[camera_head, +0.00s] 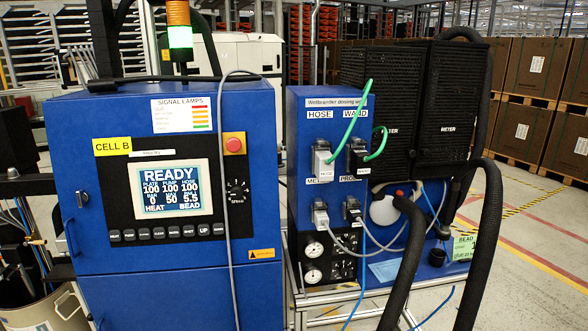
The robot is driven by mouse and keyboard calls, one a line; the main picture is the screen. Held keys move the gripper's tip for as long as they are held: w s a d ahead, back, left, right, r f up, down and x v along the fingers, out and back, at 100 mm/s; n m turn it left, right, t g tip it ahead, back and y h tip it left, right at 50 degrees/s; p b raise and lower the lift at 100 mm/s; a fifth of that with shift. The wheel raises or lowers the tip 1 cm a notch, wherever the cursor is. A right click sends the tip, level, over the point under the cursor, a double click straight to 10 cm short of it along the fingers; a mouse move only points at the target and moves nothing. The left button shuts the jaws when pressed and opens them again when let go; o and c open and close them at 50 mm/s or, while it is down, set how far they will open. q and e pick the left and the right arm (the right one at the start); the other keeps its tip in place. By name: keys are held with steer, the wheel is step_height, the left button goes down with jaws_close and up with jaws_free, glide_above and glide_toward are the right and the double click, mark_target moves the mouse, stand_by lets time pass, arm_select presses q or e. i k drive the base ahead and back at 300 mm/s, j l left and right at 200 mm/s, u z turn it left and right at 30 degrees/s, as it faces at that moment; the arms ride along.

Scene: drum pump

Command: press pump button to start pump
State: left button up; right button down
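A blue control cabinet (172,285) marked CELL B stands upright at the left. Its lit screen (164,190) reads READY, with PLATE, PUMP and HOSE each at 100. Below the screen is a row of several dark buttons (173,231). A grey cable (228,150) hangs down the cabinet front beside the row's right end. Neither of my grippers is in view.
A red stop button (234,145) and black knob (238,192) sit right of the screen. A green-lit signal lamp (180,37) stands on top. The blue dosing unit (301,140) and thick black hoses (405,262) fill the right. A bucket (47,312) is lower left.

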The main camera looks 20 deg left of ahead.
mark_target(130, 234)
steer(key=u, duration=1.45)
